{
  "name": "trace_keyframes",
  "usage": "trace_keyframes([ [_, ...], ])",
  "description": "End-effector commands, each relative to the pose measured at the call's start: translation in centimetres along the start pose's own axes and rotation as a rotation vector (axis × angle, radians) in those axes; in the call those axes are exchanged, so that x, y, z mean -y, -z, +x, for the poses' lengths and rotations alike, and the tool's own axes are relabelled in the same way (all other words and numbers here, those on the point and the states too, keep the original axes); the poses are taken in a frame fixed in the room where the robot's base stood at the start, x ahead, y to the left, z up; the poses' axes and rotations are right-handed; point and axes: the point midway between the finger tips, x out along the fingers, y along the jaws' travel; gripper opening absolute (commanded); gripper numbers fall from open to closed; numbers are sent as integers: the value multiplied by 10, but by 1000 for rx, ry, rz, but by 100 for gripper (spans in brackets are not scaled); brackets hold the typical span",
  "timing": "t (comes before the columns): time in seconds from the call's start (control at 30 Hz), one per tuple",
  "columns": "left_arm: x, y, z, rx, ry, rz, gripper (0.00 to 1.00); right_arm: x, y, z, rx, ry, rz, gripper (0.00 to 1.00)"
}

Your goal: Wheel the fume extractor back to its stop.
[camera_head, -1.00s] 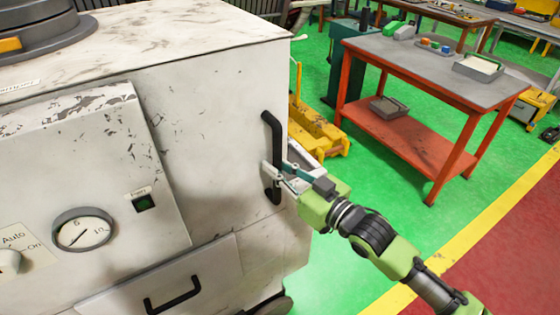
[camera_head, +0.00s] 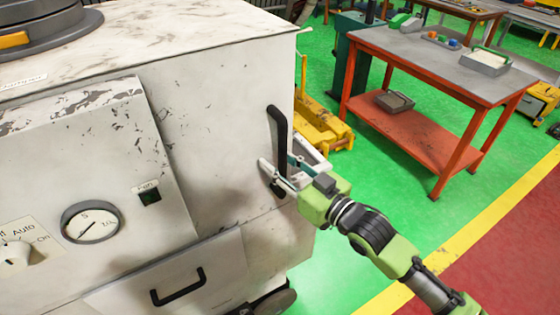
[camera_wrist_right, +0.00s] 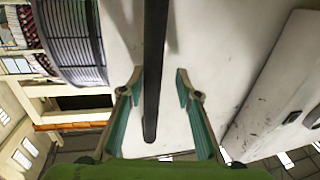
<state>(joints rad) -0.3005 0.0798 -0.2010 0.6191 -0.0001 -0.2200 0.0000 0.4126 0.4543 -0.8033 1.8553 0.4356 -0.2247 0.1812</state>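The fume extractor (camera_head: 215,120) is a large scuffed white cabinet filling the left half of the head view. It has a dial, a knob and a dark wheel (camera_head: 275,302) at its lower right. A black upright bar handle (camera_head: 279,135) sits on its right part; it also shows in the right wrist view (camera_wrist_right: 154,60). My right gripper (camera_head: 276,170) is at the handle's lower half. In the wrist view its teal-padded fingers (camera_wrist_right: 158,82) stand apart on both sides of the bar, with gaps. My left gripper is not in view. No stop can be made out.
A red-framed table (camera_head: 420,62) with trays stands at the right on green floor. A yellow pallet-jack-like thing (camera_head: 322,126) is behind the extractor's right edge. A yellow line (camera_head: 455,245) separates the green floor from red floor. A lower black drawer handle (camera_head: 178,290) is on the extractor's front.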

Motion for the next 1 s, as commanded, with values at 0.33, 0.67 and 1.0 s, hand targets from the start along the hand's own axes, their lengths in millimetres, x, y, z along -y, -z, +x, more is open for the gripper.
trace_keyframes([
  [0.33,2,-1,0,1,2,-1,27,0,-2,-30,4,-1,0,31],
  [0.67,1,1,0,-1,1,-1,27,1,-2,-98,5,0,-2,31],
  [1.0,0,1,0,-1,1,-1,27,2,0,-120,0,1,-1,31],
])
